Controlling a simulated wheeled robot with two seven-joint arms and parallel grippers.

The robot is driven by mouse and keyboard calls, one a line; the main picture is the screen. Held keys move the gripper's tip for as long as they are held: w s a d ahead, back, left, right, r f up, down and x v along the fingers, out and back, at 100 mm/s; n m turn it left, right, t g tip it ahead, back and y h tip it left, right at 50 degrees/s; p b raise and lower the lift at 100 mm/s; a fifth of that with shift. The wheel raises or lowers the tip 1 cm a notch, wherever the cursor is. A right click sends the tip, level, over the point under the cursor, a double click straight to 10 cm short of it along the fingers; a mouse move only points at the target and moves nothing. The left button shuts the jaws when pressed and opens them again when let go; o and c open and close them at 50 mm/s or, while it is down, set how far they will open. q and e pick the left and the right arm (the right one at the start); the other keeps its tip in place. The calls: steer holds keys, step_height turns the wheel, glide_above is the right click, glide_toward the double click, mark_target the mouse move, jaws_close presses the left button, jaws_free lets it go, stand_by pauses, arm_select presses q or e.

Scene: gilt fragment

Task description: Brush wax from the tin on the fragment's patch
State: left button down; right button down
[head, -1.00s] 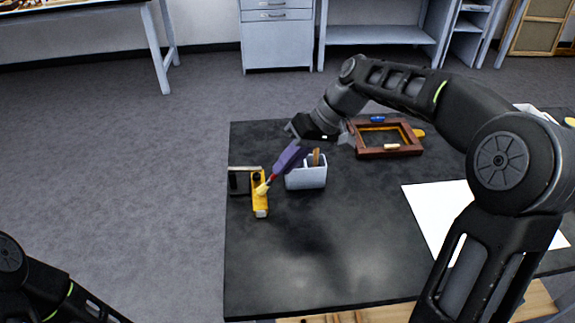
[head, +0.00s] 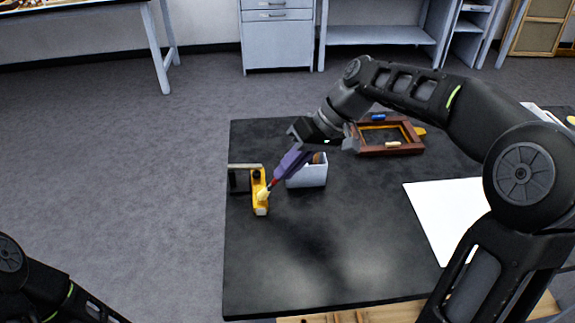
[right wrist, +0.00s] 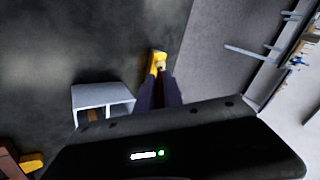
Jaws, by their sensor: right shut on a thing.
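My right gripper (head: 292,163), with purple fingers, is shut on a brush (head: 273,183) with a red shaft and pale bristles. The brush slants down to the left, its tip over or against a yellow object (head: 261,208) with a dark round part; contact is unclear. In the right wrist view the pale tip (right wrist: 160,66) overlaps the yellow object (right wrist: 155,57). A brown frame with gilt inside (head: 363,151), perhaps the fragment, lies behind to the right; no patch can be made out. I cannot identify the tin surely. My left gripper is out of view.
A white holder (head: 307,178) with a brown handle in it stands just right of the brush. A dark, light-edged item (head: 239,182) lies beside the yellow object. A white sheet (head: 445,215) lies at right. The black tabletop's front middle (head: 300,270) is clear.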

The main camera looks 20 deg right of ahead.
steer(key=shift+w, duration=0.1)
steer(key=w, duration=0.1)
steer(key=w+p, duration=0.1)
steer(key=shift+w+d, duration=0.3)
steer(key=shift+d, duration=0.05)
steer(key=shift+s+f, duration=0.1)
steer(key=shift+s, duration=0.05)
steer(key=shift+s+a+b, duration=0.2)
steer(key=shift+s+b, duration=0.1)
steer(key=shift+s, duration=0.35)
steer(key=shift+s+a+b, duration=0.15)
steer(key=shift+s+b, duration=0.1)
steer(key=shift+s, duration=0.35)
steer(key=shift+w, duration=0.1)
